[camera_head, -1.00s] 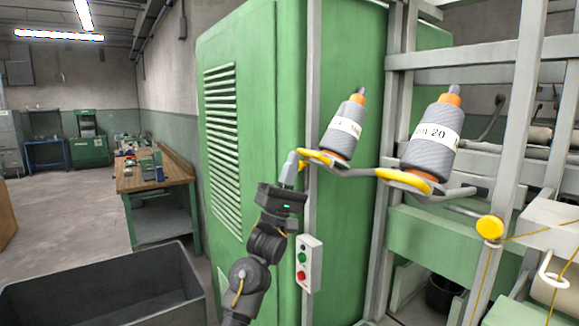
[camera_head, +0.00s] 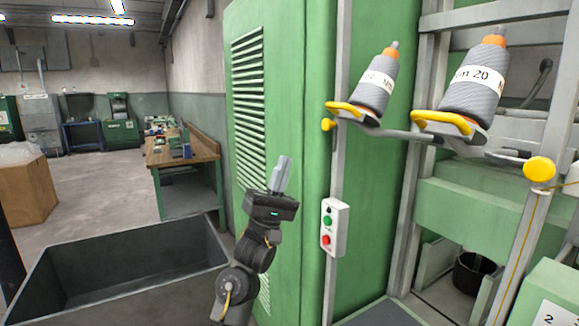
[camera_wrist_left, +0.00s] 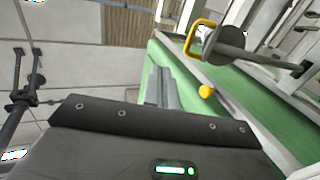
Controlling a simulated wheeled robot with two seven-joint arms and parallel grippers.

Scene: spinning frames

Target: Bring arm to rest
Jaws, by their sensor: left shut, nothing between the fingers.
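My left arm comes up from the bottom of the head view, and its gripper (camera_head: 281,174) points upward in front of the green machine cabinet (camera_head: 290,110). The gripper's fingers are together with nothing between them. It is apart from the spools and their holders. In the left wrist view the closed fingers (camera_wrist_left: 160,88) show above the dark gripper body. My right gripper is not in view.
Two grey yarn spools (camera_head: 375,85) (camera_head: 474,80) stand on holders with yellow handles, right of the gripper. A button box (camera_head: 334,227) is on the cabinet. A dark open bin (camera_head: 130,262) is at lower left. A workbench (camera_head: 182,150) and cardboard box (camera_head: 27,190) stand behind.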

